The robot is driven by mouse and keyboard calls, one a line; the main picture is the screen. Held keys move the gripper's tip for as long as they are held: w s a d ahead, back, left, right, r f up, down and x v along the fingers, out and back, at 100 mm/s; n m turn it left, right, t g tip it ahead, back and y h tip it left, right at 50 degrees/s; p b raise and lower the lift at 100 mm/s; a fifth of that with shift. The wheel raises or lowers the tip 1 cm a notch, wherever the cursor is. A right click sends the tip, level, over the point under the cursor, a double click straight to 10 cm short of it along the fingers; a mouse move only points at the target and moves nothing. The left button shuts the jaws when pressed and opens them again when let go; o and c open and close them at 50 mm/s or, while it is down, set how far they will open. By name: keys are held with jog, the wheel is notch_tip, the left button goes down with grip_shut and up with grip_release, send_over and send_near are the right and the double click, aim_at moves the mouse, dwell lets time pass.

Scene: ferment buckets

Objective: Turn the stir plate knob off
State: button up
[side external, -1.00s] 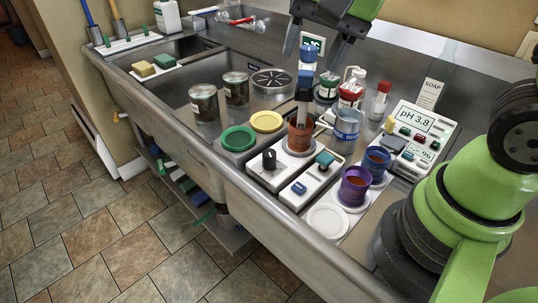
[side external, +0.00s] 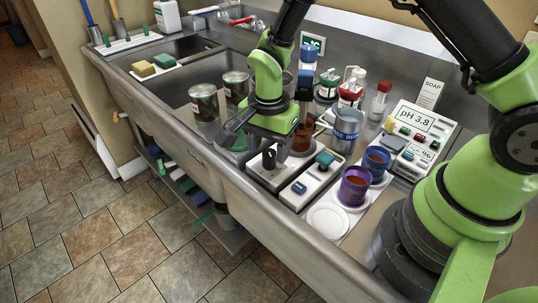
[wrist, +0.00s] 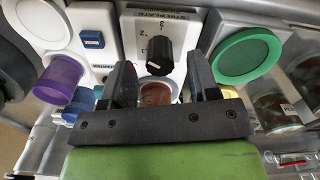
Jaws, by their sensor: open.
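The black stir plate knob (side external: 268,158) stands on the front of the white stir plate. In the wrist view the knob (wrist: 155,55) is upright, with printed numbers such as 2 and 3 beside it. My gripper (wrist: 160,75) is open and empty, its two dark fingers spread on either side of the knob's line but apart from it. In the side view my gripper (side external: 248,143) is low, just above and beside the knob. A reddish-brown jar (side external: 302,138) stands on the plate behind it, partly hidden by my gripper.
A white box with a blue switch (side external: 299,188) stands right of the stir plate. A purple cup (side external: 354,186), a blue cup (side external: 377,160) and a metal cup (side external: 346,130) are close by. A green lid (wrist: 247,56) lies on the other side.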

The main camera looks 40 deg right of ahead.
jog(key=shift+f, duration=1.5)
jog(key=c, duration=0.9)
